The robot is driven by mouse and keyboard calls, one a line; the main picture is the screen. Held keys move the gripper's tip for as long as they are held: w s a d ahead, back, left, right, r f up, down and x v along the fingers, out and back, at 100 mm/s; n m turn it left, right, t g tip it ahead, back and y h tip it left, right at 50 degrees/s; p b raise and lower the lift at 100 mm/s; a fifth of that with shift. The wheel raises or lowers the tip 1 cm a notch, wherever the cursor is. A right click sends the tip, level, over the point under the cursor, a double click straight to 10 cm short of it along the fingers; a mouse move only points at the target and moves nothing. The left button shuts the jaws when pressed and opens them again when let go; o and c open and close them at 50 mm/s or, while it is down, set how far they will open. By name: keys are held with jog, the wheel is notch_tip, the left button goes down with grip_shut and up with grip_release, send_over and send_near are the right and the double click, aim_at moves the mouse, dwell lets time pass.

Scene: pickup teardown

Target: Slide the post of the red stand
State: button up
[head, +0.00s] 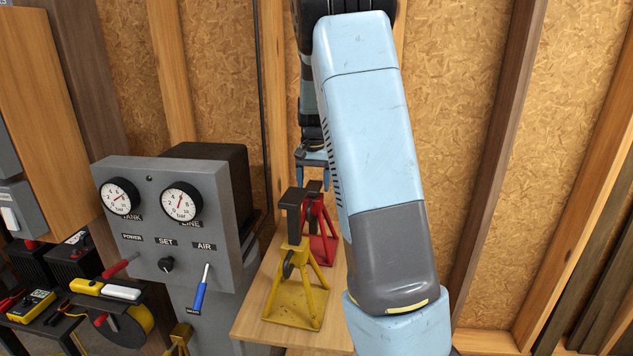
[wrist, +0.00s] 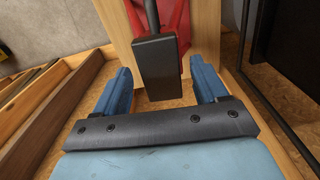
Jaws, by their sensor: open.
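The red stand (head: 322,246) stands on a wooden board behind the yellow stand, partly hidden by it and by my arm. Its dark post shows only in part in the head view. My gripper (head: 313,178) hangs just above the red stand, fingers pointing down. In the wrist view the post's dark block-shaped head (wrist: 157,66) lies between the two blue fingers of my gripper (wrist: 161,78), with a gap on each side. The red body (wrist: 172,18) shows beyond it. The gripper is open and holds nothing.
The yellow stand (head: 294,297) with its own dark post (head: 293,208) stands in front of the red one. A grey gauge panel (head: 167,215) with a blue-handled lever (head: 201,290) is to the left. The wooden board (head: 254,318) has bare room at its front left.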

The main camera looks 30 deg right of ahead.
grip_shut()
dwell(0.7)
